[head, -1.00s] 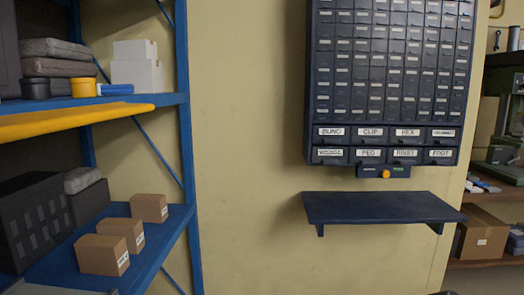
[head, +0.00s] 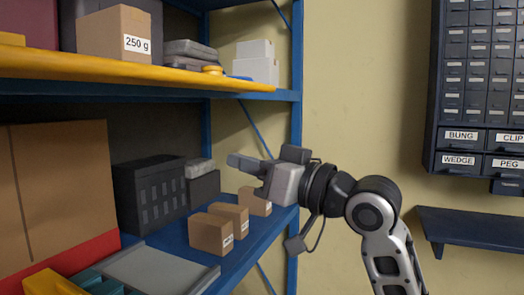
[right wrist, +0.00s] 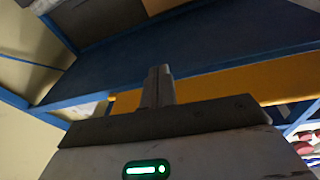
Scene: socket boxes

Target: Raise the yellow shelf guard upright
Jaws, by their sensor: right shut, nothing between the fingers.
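The yellow shelf guard (head: 130,72) is a long bar along the front edge of the upper blue shelf. It lies low there rather than standing up, and its near left end runs out of the head view. The guard also shows in the right wrist view (right wrist: 220,88), behind and to the right of the fingers. My right gripper (head: 240,161) is shut and empty, below the guard's right end and above the small boxes on the lower shelf. Its closed fingers show in the right wrist view (right wrist: 158,88), pointing toward the shelf underside. My left gripper is out of view.
A box marked 250 g (head: 113,34) stands on the upper shelf behind the guard. The lower shelf holds several small cartons (head: 211,232), a black crate (head: 150,195) and a grey tray (head: 165,270). A blue post (head: 297,120) stands just beyond my gripper.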

